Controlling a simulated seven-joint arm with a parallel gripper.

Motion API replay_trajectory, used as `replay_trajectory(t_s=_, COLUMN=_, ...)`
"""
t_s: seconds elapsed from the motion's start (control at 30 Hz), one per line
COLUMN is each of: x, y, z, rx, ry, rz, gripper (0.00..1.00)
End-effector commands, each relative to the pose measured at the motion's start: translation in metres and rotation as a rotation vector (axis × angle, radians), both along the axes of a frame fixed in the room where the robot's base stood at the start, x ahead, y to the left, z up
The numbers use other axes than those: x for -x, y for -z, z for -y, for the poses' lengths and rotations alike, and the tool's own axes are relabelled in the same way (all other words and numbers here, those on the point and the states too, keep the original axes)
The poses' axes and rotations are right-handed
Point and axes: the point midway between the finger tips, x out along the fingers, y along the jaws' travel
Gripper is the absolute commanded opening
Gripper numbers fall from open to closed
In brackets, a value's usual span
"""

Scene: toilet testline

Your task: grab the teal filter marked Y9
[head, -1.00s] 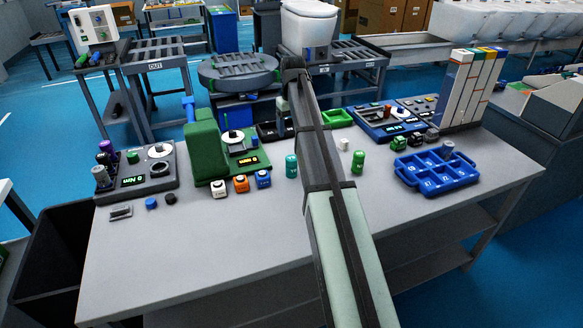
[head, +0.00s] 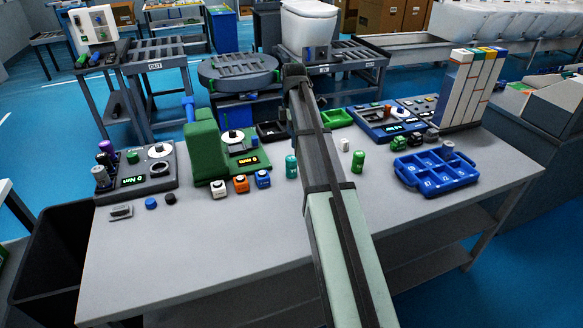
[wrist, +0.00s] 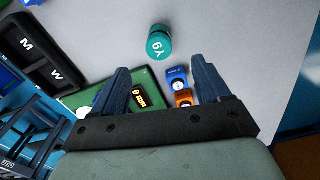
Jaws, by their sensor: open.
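The teal filter marked Y9 (wrist: 158,44) stands on the grey table in the wrist view, ahead of my gripper. My gripper (wrist: 163,76) is open and empty, and its two dark fingers point towards the filter, which is beyond the fingertips and roughly centred between them. In the head view the teal filter (head: 291,166) is just left of my arm, to the right of a blue block. My gripper is hidden behind my arm in the head view.
A blue block (wrist: 176,78) and an orange block (wrist: 183,98) stand beside the right finger. A green device with a display (wrist: 140,95) lies below the fingers. A green cylinder (head: 357,162) and a blue tray (head: 437,186) are right of my arm. The table front is clear.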

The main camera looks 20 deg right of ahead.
Motion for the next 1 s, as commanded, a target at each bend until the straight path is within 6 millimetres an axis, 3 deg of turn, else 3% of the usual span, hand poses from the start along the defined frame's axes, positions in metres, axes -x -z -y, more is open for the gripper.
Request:
replay_trajectory(t_s=0.4, x=0.001, y=0.064, z=-0.001, rx=0.0, ry=0.002, rz=-0.002, gripper=0.76)
replay_trajectory(t_s=0.77, x=-0.001, y=0.081, z=-0.002, rx=0.0, ry=0.003, rz=-0.001, gripper=0.76)
replay_trajectory(t_s=1.0, x=-0.004, y=0.107, z=-0.008, rx=0.0, ry=0.003, rz=-0.002, gripper=0.76)
